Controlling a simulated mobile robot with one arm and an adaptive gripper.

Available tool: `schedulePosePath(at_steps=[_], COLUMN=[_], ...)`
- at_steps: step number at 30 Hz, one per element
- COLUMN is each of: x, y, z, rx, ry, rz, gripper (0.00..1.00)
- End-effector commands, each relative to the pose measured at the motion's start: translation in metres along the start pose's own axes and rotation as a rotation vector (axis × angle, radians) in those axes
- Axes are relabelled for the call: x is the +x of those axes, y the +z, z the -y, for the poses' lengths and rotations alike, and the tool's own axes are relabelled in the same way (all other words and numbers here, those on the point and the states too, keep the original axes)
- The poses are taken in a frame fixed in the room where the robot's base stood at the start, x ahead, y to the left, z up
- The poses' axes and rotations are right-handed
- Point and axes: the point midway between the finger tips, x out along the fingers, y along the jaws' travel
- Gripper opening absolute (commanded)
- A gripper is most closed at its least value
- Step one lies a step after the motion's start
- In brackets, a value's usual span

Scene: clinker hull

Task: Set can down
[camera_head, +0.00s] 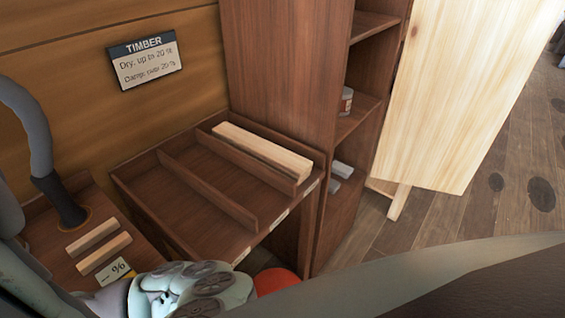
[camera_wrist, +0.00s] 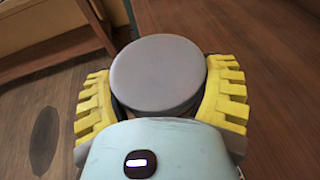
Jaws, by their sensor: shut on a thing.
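In the wrist view, a can with a flat, round grey top (camera_wrist: 157,73) sits between the yellow ribbed fingers of my gripper (camera_wrist: 160,100). The fingers are shut on its two sides. The can is held over wooden floor, and its lower part is hidden. In the head view, part of my arm shows at the bottom left, but the fingers and the can cannot be made out there.
A divided wooden tray (camera_head: 185,203) holds a pale timber bar (camera_head: 262,150); its other lanes look empty. Two short wood strips (camera_head: 98,246) lie left. A shelf unit (camera_head: 290,90) holds a small can (camera_head: 346,100). A pale board (camera_head: 455,90) leans right. A red rounded thing (camera_head: 277,281) is low down.

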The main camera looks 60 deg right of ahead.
Motion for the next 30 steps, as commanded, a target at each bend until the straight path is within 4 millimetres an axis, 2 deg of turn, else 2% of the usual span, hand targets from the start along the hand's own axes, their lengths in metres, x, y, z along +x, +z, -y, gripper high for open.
schedulePosePath(at_steps=[14,30], x=[0.043,0.126], y=[0.013,0.029], z=[0.018,0.058], rx=[-0.003,0.001], ry=[0.005,-0.003], rz=[0.007,0.009], gripper=[0.3,0.3])
